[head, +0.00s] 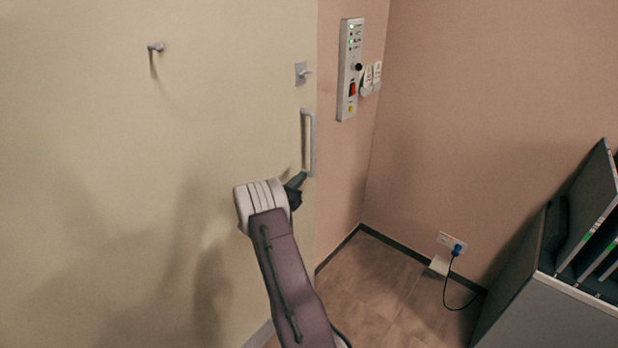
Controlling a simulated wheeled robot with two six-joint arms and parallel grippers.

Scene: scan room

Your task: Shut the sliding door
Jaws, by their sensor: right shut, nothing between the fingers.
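The sliding door (110,120) is a large cream panel that fills the left half of the head view. Its right edge stands against the pink wall. A vertical bar handle (312,140) sits near that edge, with a small latch knob (303,73) above it. My right gripper (303,177) is shut and empty, at the lower end of the handle on its left side. I cannot tell whether it touches the handle. My left gripper is not in view.
A coat hook (155,47) sticks out of the door. A control panel (350,70) is on the pink wall. A socket with a blue plug (457,249) is low on the right wall. A grey rack (560,270) stands at the right. Bare floor (375,285) lies between.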

